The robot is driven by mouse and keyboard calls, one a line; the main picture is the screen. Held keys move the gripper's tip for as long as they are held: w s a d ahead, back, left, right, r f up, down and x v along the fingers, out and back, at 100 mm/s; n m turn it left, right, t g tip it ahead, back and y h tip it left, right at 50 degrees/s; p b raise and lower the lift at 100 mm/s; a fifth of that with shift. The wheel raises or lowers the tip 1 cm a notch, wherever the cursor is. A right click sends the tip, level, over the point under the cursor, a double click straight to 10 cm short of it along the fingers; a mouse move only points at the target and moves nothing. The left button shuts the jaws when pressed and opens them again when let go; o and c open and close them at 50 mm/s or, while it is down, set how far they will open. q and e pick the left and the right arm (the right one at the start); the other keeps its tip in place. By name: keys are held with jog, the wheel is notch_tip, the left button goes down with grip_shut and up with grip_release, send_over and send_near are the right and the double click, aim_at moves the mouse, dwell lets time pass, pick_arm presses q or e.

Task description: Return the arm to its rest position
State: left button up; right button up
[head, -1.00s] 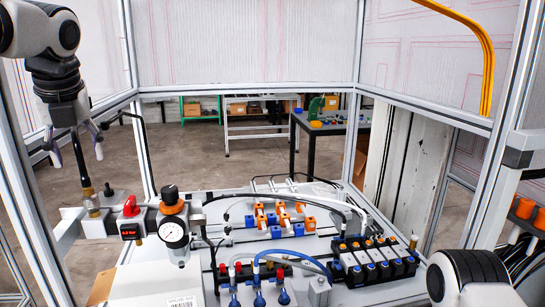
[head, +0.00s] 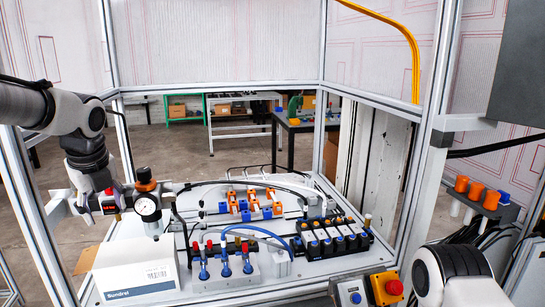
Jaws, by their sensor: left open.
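My left arm (head: 85,125) reaches in from the left edge, bent downward. My left gripper (head: 104,205) hangs from it, open, in front of the left end of the regulator assembly. Its fingers are dark and hard to make out, and I cannot tell whether they touch anything. The pressure gauge (head: 147,205) with its orange-collared black knob (head: 145,178) stands just right of the gripper. A bit of the red valve handle (head: 109,192) shows behind it. Part of my right arm (head: 450,275) shows at the lower right; its gripper is out of view.
A white panel carries a valve manifold (head: 330,240), blue-handled valves (head: 225,265) and orange-blue fittings (head: 240,205). A white box (head: 135,270) stands front left. Aluminium frame posts (head: 425,140) rise around the panel. A yellow button box with a red button (head: 394,287) sits front right.

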pick_arm(q)
jog(key=s+d+f+n+g+h, duration=0.1)
jog(key=s+d+f+n, duration=0.25)
jog(key=f, duration=0.85)
jog(key=s+d+f+n, duration=0.25)
jog(key=f+n, duration=0.25)
jog(key=f, duration=0.7)
jog(key=s+d+f+n+g+h, duration=0.1)
jog(key=s+d+f+n, duration=0.2)
jog(key=f, duration=0.9)
jog(key=s+f+n, duration=0.6)
jog(key=s+n, duration=0.1)
jog(key=s, duration=0.5)
jog(key=s+f+n+g, duration=0.1)
jog(key=s+f+n, duration=0.6)
jog(key=s, duration=0.5)
jog(key=shift+s, duration=0.4)
jog(key=shift+f+n, duration=0.1)
jog(key=shift+n, duration=0.15)
